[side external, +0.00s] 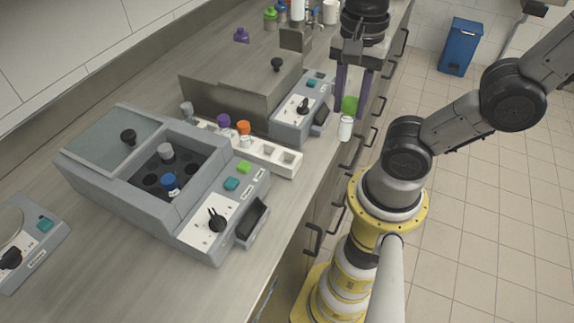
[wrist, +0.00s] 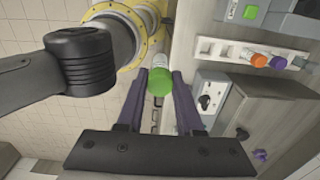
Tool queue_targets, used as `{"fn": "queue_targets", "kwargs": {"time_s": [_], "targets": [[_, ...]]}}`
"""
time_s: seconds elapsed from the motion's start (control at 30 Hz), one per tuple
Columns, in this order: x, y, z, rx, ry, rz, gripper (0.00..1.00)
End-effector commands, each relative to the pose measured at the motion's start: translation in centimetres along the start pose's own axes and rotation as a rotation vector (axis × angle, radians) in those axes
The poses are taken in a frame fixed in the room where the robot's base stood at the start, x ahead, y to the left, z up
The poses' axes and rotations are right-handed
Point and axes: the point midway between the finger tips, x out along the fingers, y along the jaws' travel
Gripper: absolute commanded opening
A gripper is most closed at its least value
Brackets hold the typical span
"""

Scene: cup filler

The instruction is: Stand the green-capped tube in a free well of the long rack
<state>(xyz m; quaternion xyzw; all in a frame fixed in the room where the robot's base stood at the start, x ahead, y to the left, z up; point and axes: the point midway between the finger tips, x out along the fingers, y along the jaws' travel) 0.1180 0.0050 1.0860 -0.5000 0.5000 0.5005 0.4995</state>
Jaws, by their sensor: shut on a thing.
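The green-capped tube (side external: 346,127) hangs upright between the purple fingers of my gripper (side external: 350,106), which is shut on it near the cap. It is in the air near the bench's front edge, right of the long rack. In the wrist view its green cap (wrist: 160,82) shows between the fingertips (wrist: 161,77). The long white rack (side external: 272,163) stands on the bench between two grey machines. It holds an orange-capped tube (side external: 243,128), a purple-capped tube (side external: 223,121) and a grey-capped tube (side external: 187,111). The wells at its near right end look empty.
An open centrifuge-like machine (side external: 135,190) with a blue-capped tube (side external: 169,182) stands left of the rack. A second machine (side external: 303,110) with a steel lid stands right behind it. Several capped bottles stand at the back. A blue bin (side external: 460,47) is on the floor.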

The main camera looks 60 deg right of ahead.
Motion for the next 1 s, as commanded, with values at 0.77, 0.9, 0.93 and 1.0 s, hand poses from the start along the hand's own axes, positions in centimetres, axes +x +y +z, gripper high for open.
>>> {"fn": "queue_targets", "kwargs": {"time_s": [0.77, 0.9, 0.93, 1.0], "targets": [[7.2, -8.8, -0.1, 0.0, 0.0, 0.009, 0.0], [9.2, -10.4, -0.1, 0.0, 0.0, 0.006, 0.0], [9.4, -10.7, -0.1, 0.0, 0.0, 0.005, 0.0], [9.9, -11.2, -0.1, 0.0, 0.0, 0.003, 0.0]]}}
